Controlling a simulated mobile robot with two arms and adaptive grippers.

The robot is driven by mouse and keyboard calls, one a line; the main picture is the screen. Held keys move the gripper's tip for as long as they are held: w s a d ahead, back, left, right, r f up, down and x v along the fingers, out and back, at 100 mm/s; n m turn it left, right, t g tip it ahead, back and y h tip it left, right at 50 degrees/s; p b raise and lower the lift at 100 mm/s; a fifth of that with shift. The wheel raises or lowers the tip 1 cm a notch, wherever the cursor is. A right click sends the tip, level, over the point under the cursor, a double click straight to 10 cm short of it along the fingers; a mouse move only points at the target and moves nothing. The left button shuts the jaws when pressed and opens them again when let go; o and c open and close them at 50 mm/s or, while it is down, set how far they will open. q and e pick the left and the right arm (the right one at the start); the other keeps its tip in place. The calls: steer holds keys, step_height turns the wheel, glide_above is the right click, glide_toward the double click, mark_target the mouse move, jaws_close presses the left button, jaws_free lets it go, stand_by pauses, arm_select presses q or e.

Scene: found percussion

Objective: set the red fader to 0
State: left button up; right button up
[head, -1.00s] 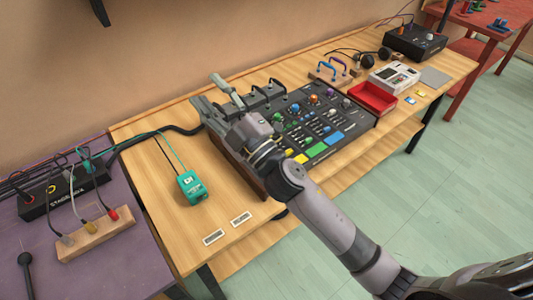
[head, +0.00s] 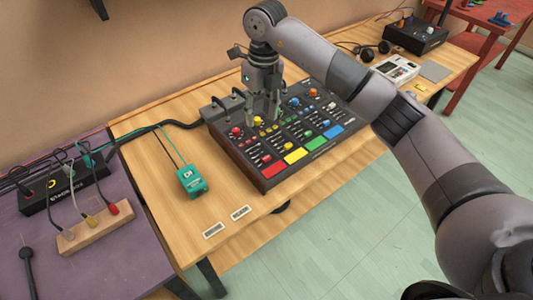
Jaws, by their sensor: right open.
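The black mixer console (head: 241,159) lies on the wooden table, with coloured knobs along its upper part and coloured pads along its front. A red knob (head: 236,131) and a red pad (head: 273,168) are at its left end. The controls between them are too small for me to tell the red fader's cap or its setting. My right gripper (head: 263,119) is open and points down over the upper left part of the console, by the yellow knob. Its fingers hide some controls, and I cannot tell if they touch. My left gripper is not in view.
A teal box (head: 193,183) with cables lies left of the console. A black device (head: 415,37) and a white device (head: 395,69) stand at the right. The wooden table (head: 165,210) is bare around the teal box.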

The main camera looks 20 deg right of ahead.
steer(key=d, duration=0.2)
steer(key=p, duration=0.4)
glide_toward(266, 157)
steer(key=shift+h, duration=0.3)
steer(key=f, duration=0.7)
steer(key=shift+a, duration=0.25)
steer(key=shift+f, duration=0.75)
steer(key=shift+c, duration=0.3)
jaws_close()
